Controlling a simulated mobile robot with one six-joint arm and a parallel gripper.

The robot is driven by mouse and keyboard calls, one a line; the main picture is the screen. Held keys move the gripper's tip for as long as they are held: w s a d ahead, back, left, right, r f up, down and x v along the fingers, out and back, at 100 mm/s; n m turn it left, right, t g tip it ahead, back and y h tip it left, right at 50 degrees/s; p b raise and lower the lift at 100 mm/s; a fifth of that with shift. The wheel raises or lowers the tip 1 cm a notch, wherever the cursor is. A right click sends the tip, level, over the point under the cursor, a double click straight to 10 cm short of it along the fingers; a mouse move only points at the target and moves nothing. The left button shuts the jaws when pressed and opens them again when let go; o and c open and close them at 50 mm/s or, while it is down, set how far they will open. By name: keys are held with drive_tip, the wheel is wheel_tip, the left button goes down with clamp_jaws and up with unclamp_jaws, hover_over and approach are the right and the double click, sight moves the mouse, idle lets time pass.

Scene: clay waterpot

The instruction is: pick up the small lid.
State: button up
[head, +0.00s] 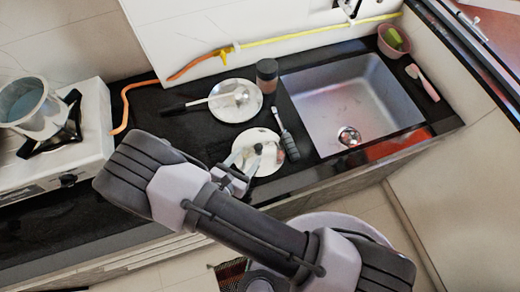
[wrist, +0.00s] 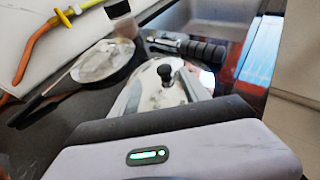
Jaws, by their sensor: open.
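The small lid (head: 268,161) is a round, pale lid with a black knob (head: 258,148), lying on the dark counter in front of the sink's left side. In the wrist view the lid (wrist: 150,77) lies just ahead, with its knob (wrist: 165,72) standing up near the middle. My gripper (head: 241,160) is open and empty at the lid's near left part, with the knob just beyond the fingertips. In the wrist view my gripper (wrist: 160,90) has its fingers spread, one to each side of the knob's line. I cannot tell whether the fingers touch the lid.
A round pale plate or lid (head: 245,112) with a black-handled ladle (head: 205,101) lies behind. A dark-gripped tool (head: 289,145) lies close at the lid's right. A jar (head: 267,75) stands behind, the sink (head: 350,100) is right, and a stove (head: 85,130) is left.

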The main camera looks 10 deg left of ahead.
sight(257, 148)
drive_tip(key=x, duration=0.2)
drive_tip(key=b+x, duration=0.1)
drive_tip(key=x, duration=0.4)
drive_tip(key=shift+w+d+f, duration=0.1)
drive_tip(key=shift+d, duration=0.35)
clamp_jaws()
